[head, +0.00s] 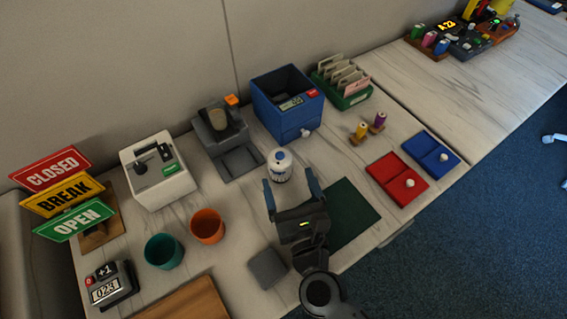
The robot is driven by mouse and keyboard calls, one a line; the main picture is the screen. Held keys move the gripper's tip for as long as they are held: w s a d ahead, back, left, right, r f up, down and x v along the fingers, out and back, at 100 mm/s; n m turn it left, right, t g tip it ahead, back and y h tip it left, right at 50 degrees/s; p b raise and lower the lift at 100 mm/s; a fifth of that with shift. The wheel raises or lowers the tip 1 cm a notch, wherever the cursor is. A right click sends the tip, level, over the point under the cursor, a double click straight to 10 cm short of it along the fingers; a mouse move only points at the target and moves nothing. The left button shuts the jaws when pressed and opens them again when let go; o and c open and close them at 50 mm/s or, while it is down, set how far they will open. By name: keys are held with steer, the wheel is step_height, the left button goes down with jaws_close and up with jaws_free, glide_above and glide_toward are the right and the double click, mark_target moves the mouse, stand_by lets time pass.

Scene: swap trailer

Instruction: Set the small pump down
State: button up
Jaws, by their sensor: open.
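A small white cylinder with a blue top and dark markings (279,168), which looks like the small pump, stands upright on the marbled table. My gripper (289,178) is open, with one blue finger on each side and its tips close to the cylinder's near side. I cannot tell whether either finger touches the cylinder. No object shows held in the jaws.
A blue bin (287,112) stands behind the cylinder and a grey machine (240,165) to its left. A dark green mat (350,212) lies bare to the right of my gripper. An orange cup (207,226) and a teal cup (163,251) stand at left.

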mark_target(278, 155)
steer(key=shift+w+a, duration=0.45)
steer(key=shift+w, duration=0.2)
steer(key=x, duration=0.6)
steer(key=shift+w+f+p, duration=0.25)
steer(key=shift+w+p, duration=0.05)
steer(key=shift+w, duration=0.05)
steer(key=c, duration=1.3)
